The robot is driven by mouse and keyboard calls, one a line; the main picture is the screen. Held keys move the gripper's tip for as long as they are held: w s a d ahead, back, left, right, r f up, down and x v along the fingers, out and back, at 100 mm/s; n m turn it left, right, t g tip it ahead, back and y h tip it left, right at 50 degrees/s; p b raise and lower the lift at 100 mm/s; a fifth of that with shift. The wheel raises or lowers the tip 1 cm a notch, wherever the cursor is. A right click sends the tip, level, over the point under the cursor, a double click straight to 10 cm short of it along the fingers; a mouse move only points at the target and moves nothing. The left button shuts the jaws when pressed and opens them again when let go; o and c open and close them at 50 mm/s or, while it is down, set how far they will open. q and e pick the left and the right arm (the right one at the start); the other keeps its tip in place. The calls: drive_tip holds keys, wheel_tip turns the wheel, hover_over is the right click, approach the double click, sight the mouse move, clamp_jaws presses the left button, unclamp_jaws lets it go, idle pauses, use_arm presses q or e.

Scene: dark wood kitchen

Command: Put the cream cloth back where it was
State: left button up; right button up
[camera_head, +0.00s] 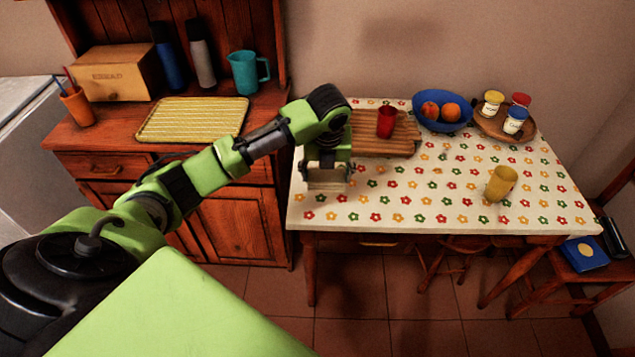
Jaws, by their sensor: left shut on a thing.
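My left gripper (327,176) hangs over the front left part of the table, above the flowered tablecloth (415,210). It is shut on a small cream-beige piece, which looks like the cream cloth (327,185). The cloth is small in this view and partly covered by the fingers. I cannot tell whether it touches the tabletop. My right gripper is not in view.
A slatted wooden board (375,147) with a red cup (386,122) lies just behind the gripper. A blue fruit bowl (442,124), a round tray with jars (490,128) and a yellow cup (501,183) stand right. The table's front middle is clear. A yellow striped mat (192,118) lies on the cabinet.

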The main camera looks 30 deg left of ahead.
sight(317, 168)
use_arm(q)
drive_tip(key=w+a+f, duration=0.1)
drive_tip(key=f, duration=0.1)
drive_tip(key=w+a+f, duration=0.1)
drive_tip(key=a+f, duration=0.1)
drive_tip(key=w+a+f, duration=0.1)
drive_tip(key=a+f, duration=0.1)
drive_tip(key=shift+w+f, duration=0.3)
drive_tip(key=shift+f, duration=1.5)
drive_tip(key=o, duration=1.1)
drive_tip(key=shift+f, duration=0.15)
drive_tip(key=shift+c, duration=0.2)
drive_tip(key=v, duration=1.2)
drive_tip(key=shift+r, duration=0.25)
